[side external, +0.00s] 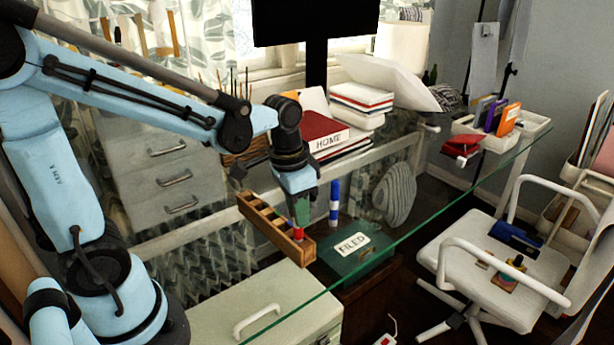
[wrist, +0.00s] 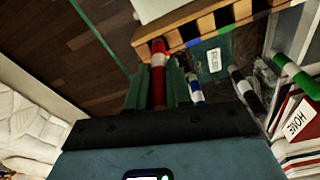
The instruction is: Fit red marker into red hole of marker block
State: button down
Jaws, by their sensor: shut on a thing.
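My gripper (side external: 300,207) points down over the near right end of the wooden marker block (side external: 262,221). In the wrist view its green fingers (wrist: 156,86) are shut on the red marker (wrist: 158,58), which is red with a white band. The red marker's far end meets the left end of the block (wrist: 208,24) in the wrist view. In the side view a small red part (side external: 298,233) shows at the block's end. I cannot tell whether the marker is in a hole or in front of it. The red hole is hidden.
A blue marker (side external: 334,203) stands upright just right of the block. Black (wrist: 246,90) and green (wrist: 296,75) markers show to the right in the wrist view. A green "FILED" box (side external: 352,250) is visible beneath the glass top. Books (side external: 325,135) are behind.

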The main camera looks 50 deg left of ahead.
jog(key=shift+f, duration=1.2)
jog(key=c, duration=1)
grip_release()
jog(key=shift+f, duration=0.1)
jog(key=shift+c, duration=0.2)
notch_tip(320, 180, up, 12)
jog(key=s, duration=0.1)
jog(key=shift+s+d+f+n+t, duration=0.15)
jog(key=shift+s+f+n+t, duration=0.25)
jog(key=shift+f+t, duration=0.5)
jog(key=shift+s+d+f+n+t, duration=0.15)
jog(key=shift+s+f+n+t, duration=0.3)
jog(key=shift+f+t, duration=0.45)
jog(key=shift+s+d+f+n+t, duration=0.15)
jog(key=shift+s+f+n+t, duration=0.35)
jog(key=shift+t, duration=0.6)
jog(key=shift+w+f, duration=0.1)
